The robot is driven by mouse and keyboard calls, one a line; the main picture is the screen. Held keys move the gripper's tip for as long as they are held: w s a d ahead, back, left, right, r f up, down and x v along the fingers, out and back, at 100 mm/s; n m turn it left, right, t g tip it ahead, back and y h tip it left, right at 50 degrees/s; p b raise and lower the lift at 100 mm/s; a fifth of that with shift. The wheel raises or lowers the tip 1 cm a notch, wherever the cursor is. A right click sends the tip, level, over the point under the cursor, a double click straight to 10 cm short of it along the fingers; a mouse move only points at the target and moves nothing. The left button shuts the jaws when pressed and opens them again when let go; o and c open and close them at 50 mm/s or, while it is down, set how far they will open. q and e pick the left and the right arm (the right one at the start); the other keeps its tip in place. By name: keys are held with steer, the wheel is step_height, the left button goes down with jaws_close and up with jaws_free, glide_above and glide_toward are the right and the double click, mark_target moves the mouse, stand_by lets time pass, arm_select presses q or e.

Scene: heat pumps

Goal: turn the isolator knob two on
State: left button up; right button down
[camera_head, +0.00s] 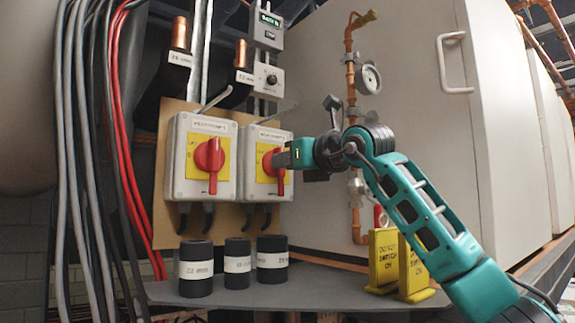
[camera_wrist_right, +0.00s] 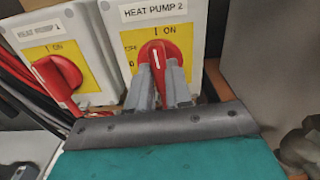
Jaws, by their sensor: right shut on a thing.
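Isolator knob two (camera_head: 268,161) is a red rotary knob on the yellow plate of the right-hand switch box (camera_head: 248,187). In the right wrist view the knob (camera_wrist_right: 157,50) sits under the "HEAT PUMP 2" label. Its white mark stands about upright, below the "I ON" print. My right gripper (camera_head: 283,160) reaches in from the right. Its two grey fingers (camera_wrist_right: 162,85) are shut on the knob's handle, one on each side, hiding its lower part. My left gripper is not in view.
The "HEAT PUMP 1" box stands just left, with its own red knob (camera_head: 209,158). Black labelled cylinders (camera_head: 237,262) stand on the shelf below. Yellow "do not switch on" signs (camera_head: 383,255) stand to the right. A copper pipe with a gauge (camera_head: 369,79) rises behind my arm.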

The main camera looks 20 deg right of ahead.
steer(key=shift+m, duration=0.5)
steer(key=c, duration=1)
jaws_free()
steer(key=shift+c, duration=0.2)
arm_select(q)
steer(key=b, duration=0.1)
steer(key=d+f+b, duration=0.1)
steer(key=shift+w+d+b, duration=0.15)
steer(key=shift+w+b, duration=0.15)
steer(key=shift+b, duration=0.05)
arm_select(e)
steer(key=v, duration=1.3)
